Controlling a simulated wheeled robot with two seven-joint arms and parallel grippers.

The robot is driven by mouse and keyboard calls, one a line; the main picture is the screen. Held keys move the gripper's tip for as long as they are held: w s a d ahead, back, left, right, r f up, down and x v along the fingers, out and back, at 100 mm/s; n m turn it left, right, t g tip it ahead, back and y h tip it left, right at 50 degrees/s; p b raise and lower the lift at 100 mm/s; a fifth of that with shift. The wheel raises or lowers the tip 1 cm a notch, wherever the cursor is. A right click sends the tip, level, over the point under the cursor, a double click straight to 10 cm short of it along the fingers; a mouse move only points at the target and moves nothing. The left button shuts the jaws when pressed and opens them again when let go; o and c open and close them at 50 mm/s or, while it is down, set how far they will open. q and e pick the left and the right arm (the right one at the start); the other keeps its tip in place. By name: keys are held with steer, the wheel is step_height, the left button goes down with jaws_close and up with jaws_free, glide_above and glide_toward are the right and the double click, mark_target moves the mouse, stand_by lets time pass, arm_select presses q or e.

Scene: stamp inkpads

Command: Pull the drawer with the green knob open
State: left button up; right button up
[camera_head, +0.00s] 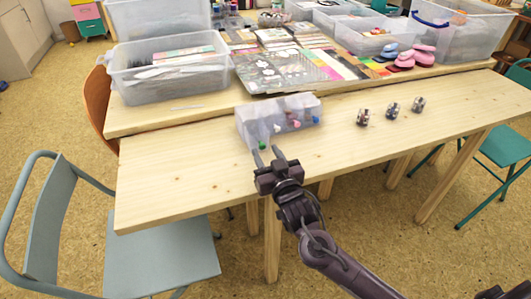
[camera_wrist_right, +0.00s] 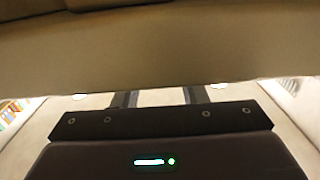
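A translucent small drawer unit (camera_head: 280,112) stands on the near wooden table. Several coloured knobs show along its front, among them a green knob (camera_head: 262,145) at the left end, a white one and a pink one. My right gripper (camera_head: 268,153) is at the table's front edge, just in front of the green knob. Its two fingers are apart with nothing seen between them. I cannot tell whether a finger touches the knob. In the right wrist view the gripper's fingers (camera_wrist_right: 160,98) are also spread, and a beige band hides their surroundings. My left gripper is not in view.
Three small dark-and-clear items, the middle one (camera_head: 392,108), stand to the right on the near table (camera_head: 180,180). Clear bins (camera_head: 165,85) and papers fill the table behind. A grey-blue chair (camera_head: 160,255) is at the left front. The table's left part is clear.

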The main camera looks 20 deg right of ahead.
steer(key=shift+w, duration=0.7)
jaws_close()
